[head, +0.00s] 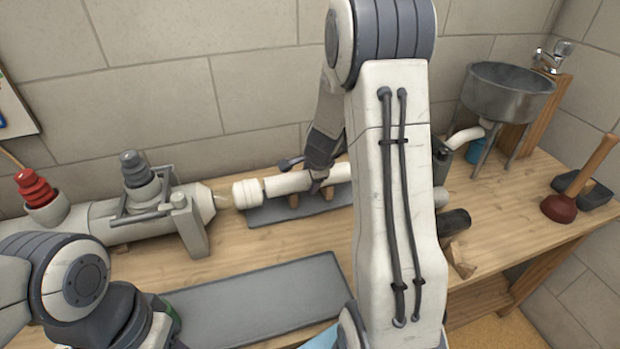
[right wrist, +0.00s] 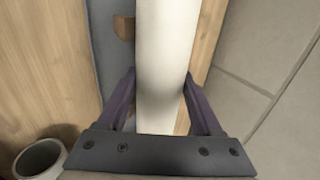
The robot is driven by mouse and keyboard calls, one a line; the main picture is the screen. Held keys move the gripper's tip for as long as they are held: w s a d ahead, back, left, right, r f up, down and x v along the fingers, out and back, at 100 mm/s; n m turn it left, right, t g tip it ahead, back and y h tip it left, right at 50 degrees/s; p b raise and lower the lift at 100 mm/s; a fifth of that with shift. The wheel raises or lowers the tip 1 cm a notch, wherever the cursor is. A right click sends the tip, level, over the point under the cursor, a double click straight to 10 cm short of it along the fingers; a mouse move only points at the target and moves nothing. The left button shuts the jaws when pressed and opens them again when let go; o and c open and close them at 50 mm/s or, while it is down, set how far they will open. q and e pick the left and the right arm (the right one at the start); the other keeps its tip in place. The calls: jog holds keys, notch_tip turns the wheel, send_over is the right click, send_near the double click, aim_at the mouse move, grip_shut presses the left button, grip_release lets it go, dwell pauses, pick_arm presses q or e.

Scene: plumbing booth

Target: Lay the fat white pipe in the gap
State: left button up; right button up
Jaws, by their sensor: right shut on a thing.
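The fat white pipe (head: 288,183) lies level, with a thicker collar at its left end. That end is close to the grey fixed pipe's tapered mouth (head: 203,203), with a small space between them. My right gripper (head: 318,183) is shut on the pipe; its two fingers flank the pipe in the right wrist view (right wrist: 160,105). The pipe is over a grey mat (head: 268,215) with small wooden supports (head: 293,200); I cannot tell whether it touches them. My right arm hides the pipe's right end. My left arm shows at lower left, its fingers out of view.
A red-knobbed valve (head: 38,190) and a dark-knobbed valve (head: 138,168) stand on the grey pipe. A long grey tray (head: 255,300) lies in front. A metal basin (head: 508,90), a dark cylinder (head: 453,222) and a plunger (head: 562,205) are at right. The wall is close behind.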

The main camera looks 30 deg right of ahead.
jog(key=o, duration=1.5)
jog(key=shift+f, duration=0.1)
jog(key=p+v, duration=0.5)
jog(key=v, duration=0.5)
jog(key=shift+s+r+p, duration=0.15)
jog(key=shift+r+p, duration=0.1)
jog(key=shift+p, duration=0.1)
